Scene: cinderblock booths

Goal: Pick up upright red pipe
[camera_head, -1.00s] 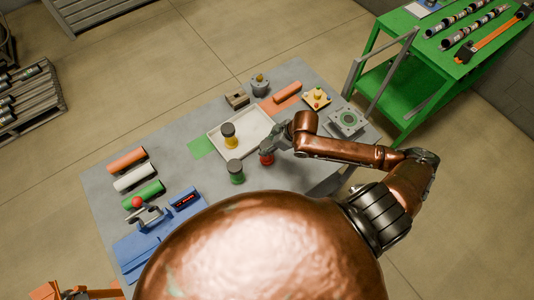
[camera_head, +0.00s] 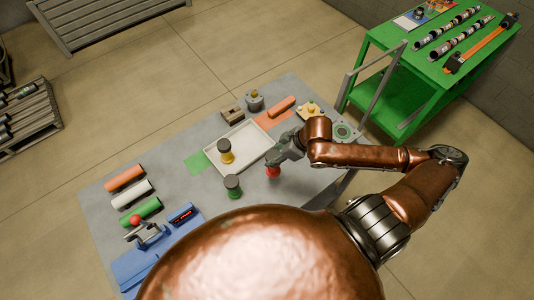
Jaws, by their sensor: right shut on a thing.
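The red pipe (camera_head: 273,172) is upright at the right part of the grey table, right of the white tray. My right gripper (camera_head: 277,160) is shut on its upper part and hides its top. The red lower part shows below the fingers. I cannot tell for sure whether its bottom is clear of the table. My left gripper is not in view.
A dark-topped green pipe (camera_head: 233,187) stands left of the red one. A dark-topped yellow pipe (camera_head: 226,154) stands in the white tray (camera_head: 250,133). A green cart (camera_head: 390,62) stands at right.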

